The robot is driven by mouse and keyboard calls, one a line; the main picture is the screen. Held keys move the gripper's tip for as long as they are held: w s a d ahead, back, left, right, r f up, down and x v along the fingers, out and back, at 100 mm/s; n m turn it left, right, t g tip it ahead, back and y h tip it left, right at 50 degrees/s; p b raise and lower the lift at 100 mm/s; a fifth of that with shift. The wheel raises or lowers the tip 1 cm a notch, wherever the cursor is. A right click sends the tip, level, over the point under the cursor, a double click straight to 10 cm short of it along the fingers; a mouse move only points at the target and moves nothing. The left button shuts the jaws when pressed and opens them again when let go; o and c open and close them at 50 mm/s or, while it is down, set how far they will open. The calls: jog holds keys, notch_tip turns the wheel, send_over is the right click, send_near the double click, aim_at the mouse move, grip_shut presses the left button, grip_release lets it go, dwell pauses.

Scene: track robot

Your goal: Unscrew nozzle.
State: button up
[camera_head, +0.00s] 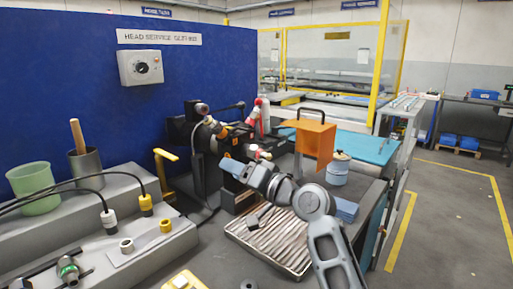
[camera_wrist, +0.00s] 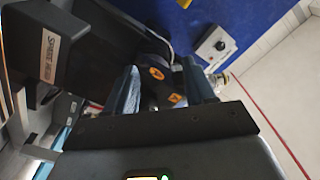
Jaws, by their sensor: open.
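A black service head assembly (camera_head: 208,135) with orange marks stands in front of the blue panel in the head view. My arm reaches to it from the lower right, and my gripper (camera_head: 238,168) is close in front of it. In the wrist view my gripper (camera_wrist: 163,88) is open, with one finger on each side of a dark part (camera_wrist: 150,88) bearing orange warning triangles. I cannot tell whether the fingers touch it. I cannot make out a nozzle for certain; the fingers and dark parts hide that area.
A ribbed metal tray (camera_head: 268,240) lies below my arm. An orange guard plate (camera_head: 315,143) and a blue-white jar (camera_head: 338,170) stand to the right. A grey stepped bench (camera_head: 125,235) with black cables, a green cup (camera_head: 35,188) and small fittings is at left.

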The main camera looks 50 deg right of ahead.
aim_at(269, 157)
jog(key=shift+a+r+m+p, duration=0.25)
jog(key=shift+r+m+p, duration=0.3)
jog(key=shift+m+p, duration=0.4)
jog(key=shift+a+r+m+p, duration=0.2)
jog(key=shift+m+p, duration=0.25)
jog(key=shift+p, duration=0.55)
jog(key=shift+d, duration=0.15)
jog(key=shift+s+d+r+b, duration=0.15)
jog(key=shift+s+d+b, duration=0.1)
jog(key=shift+d, duration=1.05)
jog(key=shift+s+d+r+b, duration=0.15)
jog(key=shift+s+d+r, duration=0.05)
jog(key=shift+d, duration=1.05)
jog(key=shift+s+d+r+b, duration=0.15)
jog(key=shift+s+d+b, duration=0.1)
jog(key=shift+d, duration=1.05)
jog(key=shift+c, duration=0.3)
jog(key=c, duration=0.9)
grip_shut()
